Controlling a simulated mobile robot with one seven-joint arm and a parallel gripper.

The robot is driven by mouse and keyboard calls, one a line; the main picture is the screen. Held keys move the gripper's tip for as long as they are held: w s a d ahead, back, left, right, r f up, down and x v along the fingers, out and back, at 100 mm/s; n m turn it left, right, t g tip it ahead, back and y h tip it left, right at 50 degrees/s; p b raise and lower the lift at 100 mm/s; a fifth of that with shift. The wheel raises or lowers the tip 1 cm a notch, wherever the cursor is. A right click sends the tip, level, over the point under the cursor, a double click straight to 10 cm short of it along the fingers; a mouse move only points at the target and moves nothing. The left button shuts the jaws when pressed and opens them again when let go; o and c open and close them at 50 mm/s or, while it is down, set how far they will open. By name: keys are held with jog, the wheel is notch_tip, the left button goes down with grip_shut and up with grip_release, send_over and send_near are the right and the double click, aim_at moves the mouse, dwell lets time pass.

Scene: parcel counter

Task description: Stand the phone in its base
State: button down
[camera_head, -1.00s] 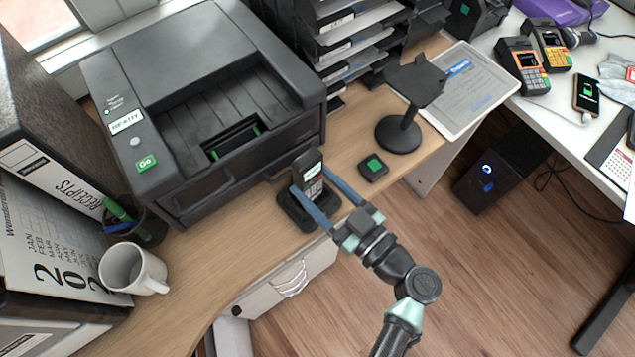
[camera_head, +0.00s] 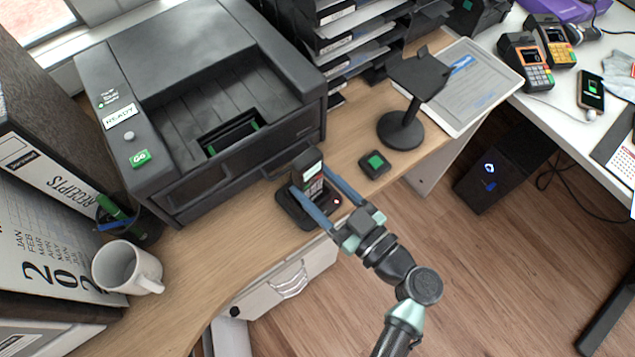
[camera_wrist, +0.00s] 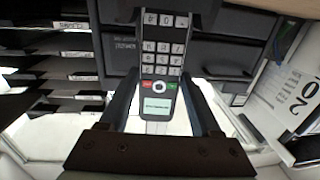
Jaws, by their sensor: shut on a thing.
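The phone (camera_head: 308,172) is a dark handset with a small screen and light keys. It stands close to upright at its black base (camera_head: 291,211) on the wooden counter, in front of the printer. My gripper (camera_head: 323,184) is shut on the phone, one blue finger on each side. In the wrist view the phone (camera_wrist: 160,75) lies between the two fingers (camera_wrist: 160,100), its keypad and lit screen facing the camera. A small red light shows on the base's right part. Whether the phone's lower end is fully seated is hidden by the fingers.
The printer (camera_head: 200,90) stands right behind the base. A small black box with a green top (camera_head: 375,164) and a black stand (camera_head: 402,130) are to the right. A white mug (camera_head: 128,268) is at the left. The counter's front edge is close to the base.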

grip_release()
dwell(0.4)
jog(key=b+v, duration=0.2)
jog(key=v, duration=1.1)
dwell(0.4)
